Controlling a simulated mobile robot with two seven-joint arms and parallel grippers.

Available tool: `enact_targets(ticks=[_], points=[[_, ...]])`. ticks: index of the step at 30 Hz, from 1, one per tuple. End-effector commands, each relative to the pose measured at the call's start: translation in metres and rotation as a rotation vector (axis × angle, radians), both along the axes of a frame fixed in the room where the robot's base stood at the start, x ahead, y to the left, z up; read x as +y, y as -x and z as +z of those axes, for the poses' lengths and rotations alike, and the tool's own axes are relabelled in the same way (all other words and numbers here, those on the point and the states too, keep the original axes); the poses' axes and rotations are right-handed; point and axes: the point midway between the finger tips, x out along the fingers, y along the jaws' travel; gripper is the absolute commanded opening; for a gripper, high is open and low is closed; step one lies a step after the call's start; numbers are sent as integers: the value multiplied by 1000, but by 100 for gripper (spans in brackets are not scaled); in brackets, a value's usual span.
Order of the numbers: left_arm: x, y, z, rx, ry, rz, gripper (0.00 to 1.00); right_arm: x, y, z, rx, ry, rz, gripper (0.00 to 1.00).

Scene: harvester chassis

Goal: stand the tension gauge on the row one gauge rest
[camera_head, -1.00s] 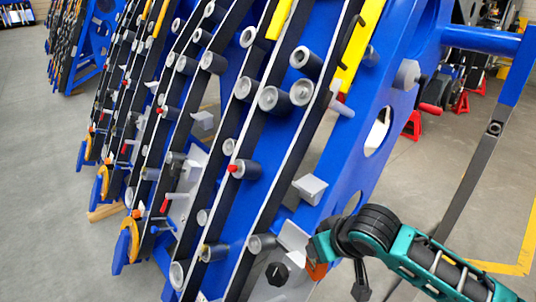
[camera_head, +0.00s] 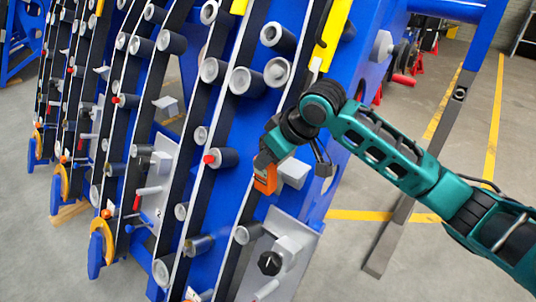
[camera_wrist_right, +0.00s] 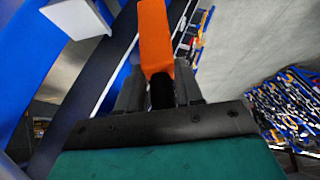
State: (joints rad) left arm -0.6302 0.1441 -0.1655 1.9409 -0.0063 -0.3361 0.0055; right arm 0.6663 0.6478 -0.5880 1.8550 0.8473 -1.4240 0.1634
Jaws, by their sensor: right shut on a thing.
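My right gripper (camera_head: 268,160) comes in from the right, in front of the blue chassis. It is shut on the tension gauge (camera_head: 265,177), an orange body whose lower part shows below the jaws. In the right wrist view the gauge (camera_wrist_right: 155,38) stands out beyond the two dark fingers (camera_wrist_right: 160,92), clear of the belts beside it. A pale grey block (camera_head: 293,173) sits just right of the gauge, and another grey block (camera_head: 288,246) is on a plate lower down. I cannot tell which is the row one gauge rest. My left gripper is out of view.
Slanted black belts with several grey rollers (camera_head: 248,80) fill the left and middle. A red-tipped roller (camera_head: 221,158) and a black knob (camera_head: 270,263) stick out near the gripper. A dark leaning bar (camera_head: 425,172) stands behind my right arm. Open floor (camera_head: 400,270) lies at right.

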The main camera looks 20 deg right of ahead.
Motion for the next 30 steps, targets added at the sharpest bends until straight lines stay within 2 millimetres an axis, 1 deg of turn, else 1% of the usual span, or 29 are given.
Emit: enact_targets(ticks=[14,24,30], points=[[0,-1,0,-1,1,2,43,-46,-28,1,-3,-1,-6,0],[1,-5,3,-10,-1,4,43,-81,-48,2,-4,-2,-5,0],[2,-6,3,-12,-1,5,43,-98,-58,2,-4,-1,-4,0]])
